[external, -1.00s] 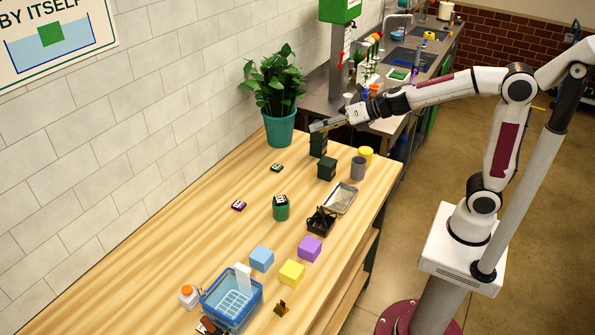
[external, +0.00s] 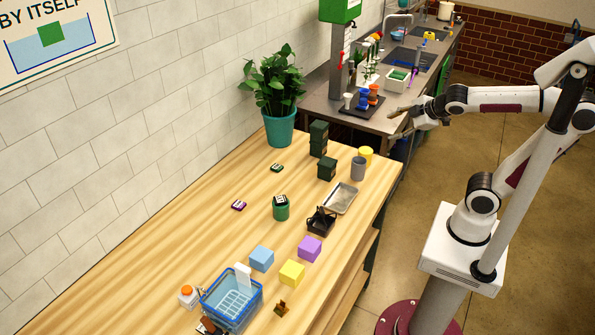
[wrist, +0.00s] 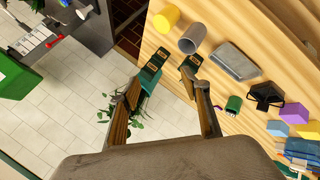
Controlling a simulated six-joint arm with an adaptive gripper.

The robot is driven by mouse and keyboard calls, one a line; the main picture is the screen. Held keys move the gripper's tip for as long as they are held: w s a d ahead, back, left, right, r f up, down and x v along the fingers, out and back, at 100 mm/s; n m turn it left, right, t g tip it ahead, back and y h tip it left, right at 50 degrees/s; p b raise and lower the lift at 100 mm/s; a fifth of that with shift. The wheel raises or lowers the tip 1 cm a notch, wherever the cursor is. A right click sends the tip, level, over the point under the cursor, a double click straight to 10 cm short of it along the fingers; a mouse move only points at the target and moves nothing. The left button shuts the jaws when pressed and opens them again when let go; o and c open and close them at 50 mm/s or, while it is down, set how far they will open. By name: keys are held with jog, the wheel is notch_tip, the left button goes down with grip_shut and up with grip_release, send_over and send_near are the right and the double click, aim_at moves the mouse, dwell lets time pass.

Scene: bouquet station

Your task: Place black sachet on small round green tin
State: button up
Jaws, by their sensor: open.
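The small round green tin (external: 281,211) stands upright on the wooden table. A black sachet with a pale label (external: 280,199) lies on its top. The tin also shows in the wrist view (wrist: 234,103), small and partly turned away. My gripper (external: 399,122) is open and empty, beyond the table's right edge and well away from the tin. In the wrist view its two fingers (wrist: 162,82) are spread, with nothing held between them.
Dark green boxes (external: 319,129) are stacked near the far table end, with another (external: 327,168) beside them. Two flat sachets, one dark green (external: 277,168) and one purple (external: 239,206), lie left. A metal tray (external: 341,197) and black basket (external: 321,221) stand right of the tin.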

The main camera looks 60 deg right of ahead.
jog(key=s+a+f+m+g+y, duration=0.1)
jog(key=s+a+f+m, duration=0.1)
jog(key=s, duration=0.4)
jog(key=s+a+f+m+g+y, duration=0.2)
jog(key=s+a+f+m, duration=0.1)
jog(key=s+m, duration=0.3)
jog(key=shift+s+a+f, duration=0.2)
jog(key=shift+s+f, duration=0.4)
jog(key=shift+f, duration=0.2)
